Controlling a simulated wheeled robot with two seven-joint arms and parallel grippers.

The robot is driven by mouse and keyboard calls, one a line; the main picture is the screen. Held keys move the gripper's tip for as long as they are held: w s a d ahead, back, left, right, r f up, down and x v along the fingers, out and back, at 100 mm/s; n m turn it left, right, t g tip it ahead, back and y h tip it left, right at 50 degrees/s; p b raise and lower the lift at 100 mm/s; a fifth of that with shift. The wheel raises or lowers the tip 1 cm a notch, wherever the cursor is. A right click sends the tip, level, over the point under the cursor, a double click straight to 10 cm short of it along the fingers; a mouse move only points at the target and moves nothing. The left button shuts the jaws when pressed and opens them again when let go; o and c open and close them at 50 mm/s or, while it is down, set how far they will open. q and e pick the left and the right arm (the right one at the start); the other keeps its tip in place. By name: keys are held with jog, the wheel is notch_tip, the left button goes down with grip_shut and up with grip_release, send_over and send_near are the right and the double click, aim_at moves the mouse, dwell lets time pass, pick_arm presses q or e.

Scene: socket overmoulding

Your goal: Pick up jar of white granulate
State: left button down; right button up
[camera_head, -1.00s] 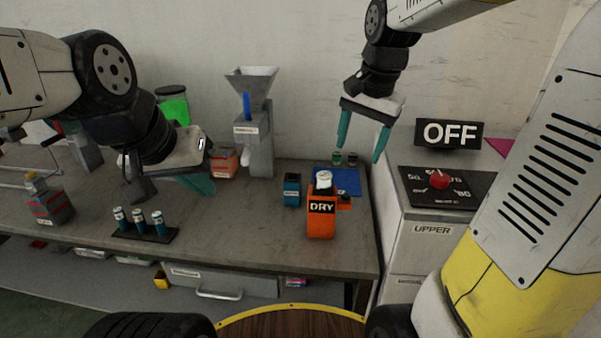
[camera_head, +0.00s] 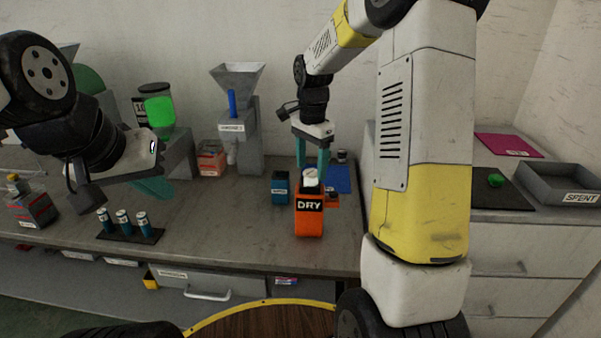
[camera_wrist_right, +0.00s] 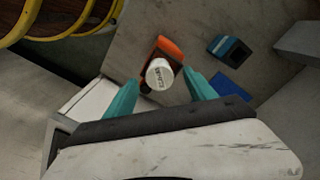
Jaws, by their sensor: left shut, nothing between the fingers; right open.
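The white-topped jar (camera_head: 310,180) stands upright in the orange holder marked DRY (camera_head: 309,222) near the bench's front edge. My right gripper (camera_head: 314,172) is open, pointing down at the jar top. In the right wrist view the jar's round white lid (camera_wrist_right: 160,74) carries small dark lettering, and the orange holder (camera_wrist_right: 166,46) shows around it. The teal fingers of my right gripper (camera_wrist_right: 161,92) lie either side of the lid, apparently without touching it. The jar's lower part is hidden in the holder. My left gripper (camera_head: 156,188) is shut and empty above the bench's left part.
A blue box (camera_head: 280,186) stands just left of the orange holder, and a blue mat (camera_head: 339,178) lies behind it. A rack with several blue-and-white vials (camera_head: 130,236) is at front left. A grey hopper machine (camera_head: 240,125) stands at the back. A SPENT tray (camera_head: 582,198) is at right.

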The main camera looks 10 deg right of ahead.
jog(key=shift+f, duration=0.6)
grip_shut()
jog(key=shift+r, duration=0.15)
